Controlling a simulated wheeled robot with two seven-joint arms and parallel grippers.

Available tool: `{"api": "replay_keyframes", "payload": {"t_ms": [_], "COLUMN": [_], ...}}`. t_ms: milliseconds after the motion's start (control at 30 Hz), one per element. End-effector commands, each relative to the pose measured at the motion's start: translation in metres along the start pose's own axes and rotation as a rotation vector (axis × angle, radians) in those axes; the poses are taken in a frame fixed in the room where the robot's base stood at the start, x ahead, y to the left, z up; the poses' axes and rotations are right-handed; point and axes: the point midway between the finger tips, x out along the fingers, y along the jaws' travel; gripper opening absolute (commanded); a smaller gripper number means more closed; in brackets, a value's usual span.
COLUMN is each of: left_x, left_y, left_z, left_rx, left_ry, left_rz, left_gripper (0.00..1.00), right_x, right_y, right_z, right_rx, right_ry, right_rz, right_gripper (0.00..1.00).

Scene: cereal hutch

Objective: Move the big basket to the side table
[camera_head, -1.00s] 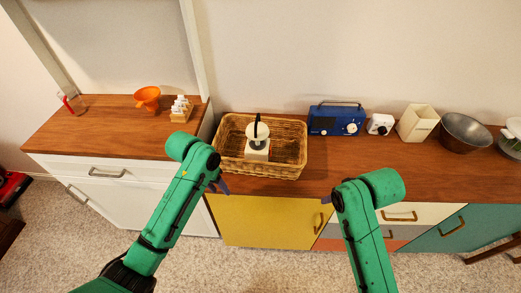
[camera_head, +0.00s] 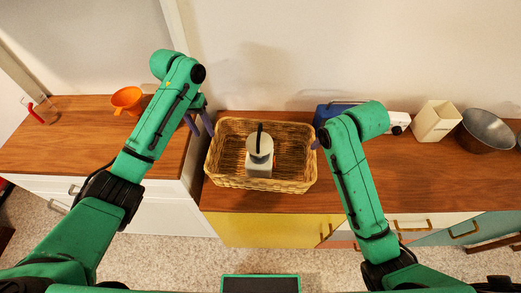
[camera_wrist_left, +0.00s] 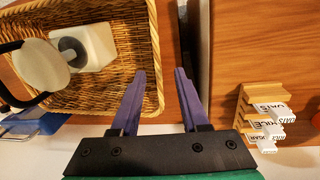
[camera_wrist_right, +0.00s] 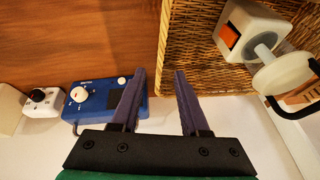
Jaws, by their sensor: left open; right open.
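The big wicker basket (camera_head: 225,181) stands on the wooden counter with a white device with a round top (camera_head: 259,160) inside it. My left gripper (camera_head: 203,122) is open at the basket's left end. In the left wrist view its fingertips (camera_wrist_left: 161,72) lie on either side of the basket's end wall (camera_wrist_left: 152,40). My right gripper (camera_head: 318,140) is open at the right end. In the right wrist view its fingertips (camera_wrist_right: 160,72) also lie on either side of the basket's wall (camera_wrist_right: 168,40). I cannot tell how deep the fingers reach. The side table is not clearly identifiable.
A cream container (camera_head: 436,121) and metal bowl (camera_head: 486,130) stand further right. The left cabinet top (camera_head: 90,138) holds an orange funnel (camera_head: 127,98) and a labelled rack (camera_wrist_left: 252,105).

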Motion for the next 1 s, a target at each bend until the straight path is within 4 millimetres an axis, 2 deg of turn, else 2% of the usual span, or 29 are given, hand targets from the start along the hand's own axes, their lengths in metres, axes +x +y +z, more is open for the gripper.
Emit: {"api": "replay_keyframes", "payload": {"t_ms": [167,267,800,1000], "left_x": [0.002,0.012,0.116,0.141], "left_y": [0.000,0.000,0.000,0.000], "left_z": [0.000,0.000,0.001,0.000], "left_rx": [0.001,0.001,0.000,0.001], "left_ry": [-0.001,-0.002,-0.003,-0.001], "left_rz": [0.000,0.000,0.000,0.001], "left_gripper": [0.45,0.45,0.45,0.45], "right_x": [0.002,0.011,0.115,0.141], "right_y": [0.000,0.000,0.001,0.000], "right_z": [0.000,0.001,0.001,0.000], "right_rx": [0.000,0.000,0.000,0.000], "right_ry": [0.000,-0.003,-0.002,0.000], "right_rz": [0.000,0.001,0.002,0.001], "right_gripper": [0.45,0.45,0.45,0.45]}}
